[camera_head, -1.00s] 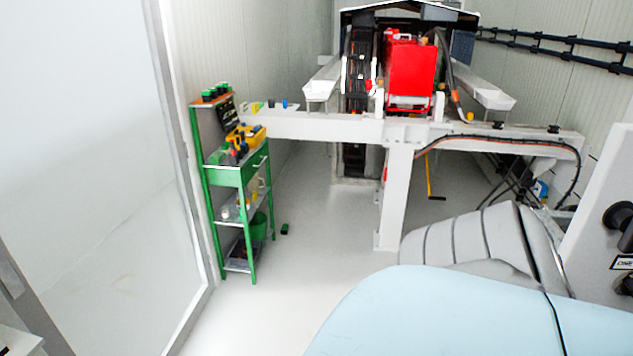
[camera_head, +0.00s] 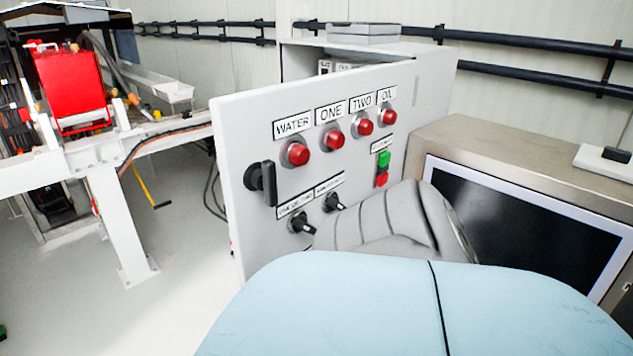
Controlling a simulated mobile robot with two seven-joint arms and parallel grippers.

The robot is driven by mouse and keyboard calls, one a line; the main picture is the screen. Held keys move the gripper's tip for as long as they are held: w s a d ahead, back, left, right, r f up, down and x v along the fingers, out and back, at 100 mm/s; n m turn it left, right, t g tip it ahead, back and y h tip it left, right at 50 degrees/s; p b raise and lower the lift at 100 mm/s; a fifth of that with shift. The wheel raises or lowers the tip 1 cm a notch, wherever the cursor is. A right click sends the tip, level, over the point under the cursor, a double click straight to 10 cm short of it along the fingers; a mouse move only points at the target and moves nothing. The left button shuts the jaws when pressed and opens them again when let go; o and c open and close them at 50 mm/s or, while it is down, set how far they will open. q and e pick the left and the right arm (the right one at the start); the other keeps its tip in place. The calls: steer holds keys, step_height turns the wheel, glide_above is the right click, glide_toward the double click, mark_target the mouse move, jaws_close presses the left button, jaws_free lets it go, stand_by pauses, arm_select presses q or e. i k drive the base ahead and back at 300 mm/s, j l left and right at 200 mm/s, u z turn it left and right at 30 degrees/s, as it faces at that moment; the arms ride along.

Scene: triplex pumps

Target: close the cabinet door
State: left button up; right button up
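The cabinet door (camera_head: 238,185) is a light grey panel with red lamps, labels, black rotary switches and a green and red button. It stands open, swung out from the grey cabinet (camera_head: 425,75) behind it. A black handle (camera_head: 268,183) is near its left, free edge. Part of the cabinet's inside shows above the door's top edge. The light blue and grey shapes in the lower middle are parts of my own body and cover the door's lower right. Neither of my grippers is in view.
A screen in a metal housing (camera_head: 455,130) stands at the right. A white frame (camera_head: 115,215) with a red machine (camera_head: 68,80) is at the left. A flat grey box (camera_head: 348,33) lies on the cabinet top. The white floor (camera_head: 185,290) left of the door is clear.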

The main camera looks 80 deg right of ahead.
mark_target(251, 128)
steer(key=z, duration=2.6)
